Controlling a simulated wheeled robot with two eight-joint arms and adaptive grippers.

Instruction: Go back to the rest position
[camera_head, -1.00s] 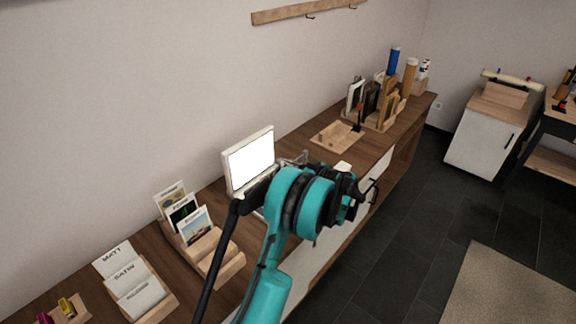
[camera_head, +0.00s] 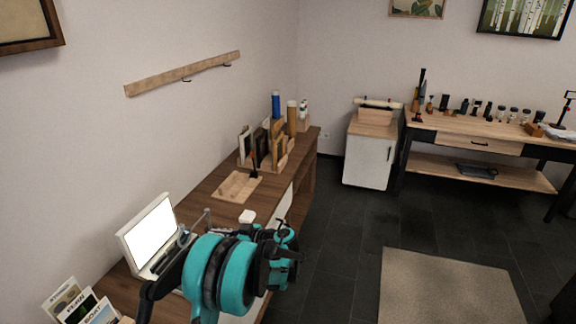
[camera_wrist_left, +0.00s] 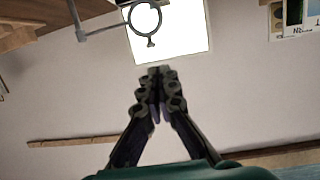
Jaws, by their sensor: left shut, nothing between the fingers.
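My left arm, teal and black, comes up from the bottom of the head view, in front of the wooden counter (camera_head: 222,191). My left gripper (camera_head: 290,240) is at its end, near the counter's front edge. In the left wrist view my left gripper (camera_wrist_left: 155,75) shows with its two dark fingers meeting at the tips, shut and empty. A bright white screen (camera_wrist_left: 180,32) is beyond the fingertips there; it also stands on the counter in the head view (camera_head: 153,229). My right gripper is in neither view.
A wooden tray (camera_head: 238,186) and an organizer (camera_head: 262,150) are on the counter. A white cabinet (camera_head: 368,160) and a workbench (camera_head: 480,135) stand at the back. The dark floor (camera_head: 345,230) is open, with a beige rug (camera_head: 445,290).

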